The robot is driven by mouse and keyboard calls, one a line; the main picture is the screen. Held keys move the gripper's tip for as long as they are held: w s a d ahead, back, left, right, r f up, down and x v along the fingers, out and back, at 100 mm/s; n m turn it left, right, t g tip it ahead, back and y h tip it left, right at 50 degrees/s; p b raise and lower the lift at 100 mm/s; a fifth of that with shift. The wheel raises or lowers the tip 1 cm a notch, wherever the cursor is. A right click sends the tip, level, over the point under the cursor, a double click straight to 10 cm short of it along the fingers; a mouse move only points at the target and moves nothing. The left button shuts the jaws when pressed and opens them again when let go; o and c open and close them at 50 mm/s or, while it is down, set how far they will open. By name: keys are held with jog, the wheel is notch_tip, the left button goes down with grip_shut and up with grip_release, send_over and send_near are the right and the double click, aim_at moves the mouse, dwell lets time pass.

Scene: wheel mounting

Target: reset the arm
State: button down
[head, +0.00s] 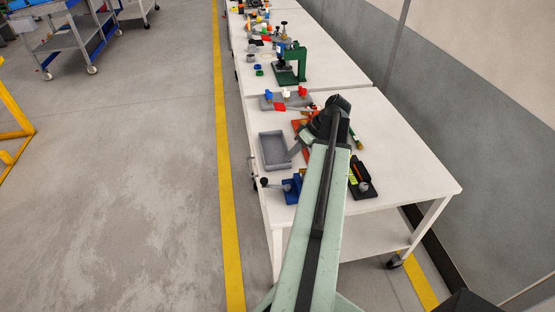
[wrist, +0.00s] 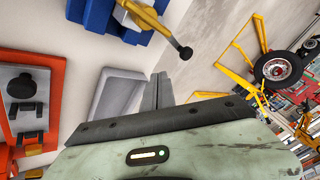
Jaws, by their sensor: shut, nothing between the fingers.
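My arm (head: 322,220) reaches forward over the white table. It bends at a dark joint (head: 337,106) near the table's middle. My gripper (head: 294,151) points down and left beside the grey tray (head: 263,152). In the wrist view the gripper's fingers (wrist: 158,92) are together with nothing between them. The grey tray shows behind them there (wrist: 100,105). I cannot tell how high the fingertips are above the table.
A blue fixture (head: 290,187) with a lever stands at the tray's near side. A black fixture (head: 362,180) sits right of my arm. An orange fixture (wrist: 30,105) lies left in the wrist view. A green press (head: 291,65) stands farther back. The table's right part is clear.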

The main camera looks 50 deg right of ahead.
jog(key=p+v, duration=0.1)
jog(key=v, duration=0.2)
jog(key=shift+d+r+p, duration=0.25)
jog(key=shift+d+p, duration=0.05)
